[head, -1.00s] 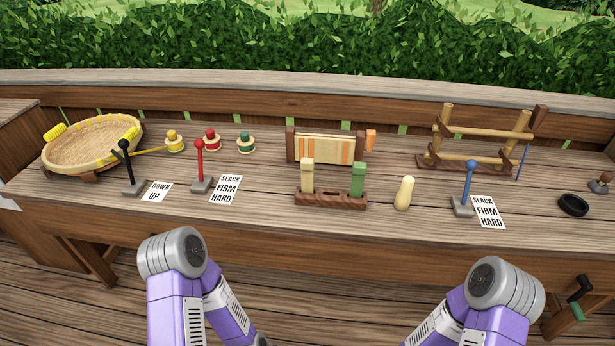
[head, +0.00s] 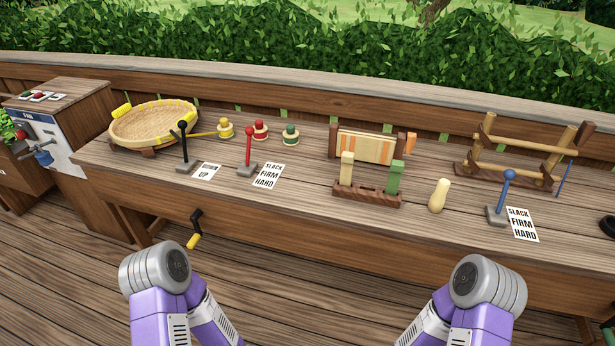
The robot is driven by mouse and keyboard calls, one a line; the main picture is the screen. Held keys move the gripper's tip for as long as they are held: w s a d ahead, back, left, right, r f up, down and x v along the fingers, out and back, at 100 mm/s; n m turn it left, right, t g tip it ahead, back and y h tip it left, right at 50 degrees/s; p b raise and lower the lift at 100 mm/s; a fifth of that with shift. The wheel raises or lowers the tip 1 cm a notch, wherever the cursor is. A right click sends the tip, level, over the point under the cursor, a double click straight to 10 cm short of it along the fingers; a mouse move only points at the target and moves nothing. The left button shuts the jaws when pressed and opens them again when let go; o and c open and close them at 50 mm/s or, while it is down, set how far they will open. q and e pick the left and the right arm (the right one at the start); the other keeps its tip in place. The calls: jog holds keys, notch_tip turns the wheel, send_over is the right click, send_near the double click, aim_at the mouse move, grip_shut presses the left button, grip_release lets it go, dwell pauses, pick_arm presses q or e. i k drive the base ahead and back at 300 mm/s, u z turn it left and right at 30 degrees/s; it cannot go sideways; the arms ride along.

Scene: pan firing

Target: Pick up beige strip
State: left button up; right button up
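A beige strip (head: 347,168) stands upright in the left part of a dark wooden slotted block (head: 368,198) on the bench. A green strip (head: 395,177) stands upright at the block's right part. Empty-looking slots lie between them. Only the purple bent parts of my two arms show at the bottom of the head view. Both of my grippers are out of view, so their state is hidden.
A striped frame (head: 365,146) stands just behind the block. A pale peg (head: 438,196) and a blue lever (head: 505,195) are to its right. A red lever (head: 248,150), black lever (head: 184,145) and woven basket (head: 150,124) are to its left. Bare bench lies before the block.

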aim_at(347, 159)
jog(key=u, duration=0.8)
jog(key=k, duration=1.05)
jog(key=u, duration=0.9)
jog(key=i, duration=1.35)
jog(key=z, duration=1.25)
jog(key=i, duration=0.85)
jog(key=z, duration=0.9)
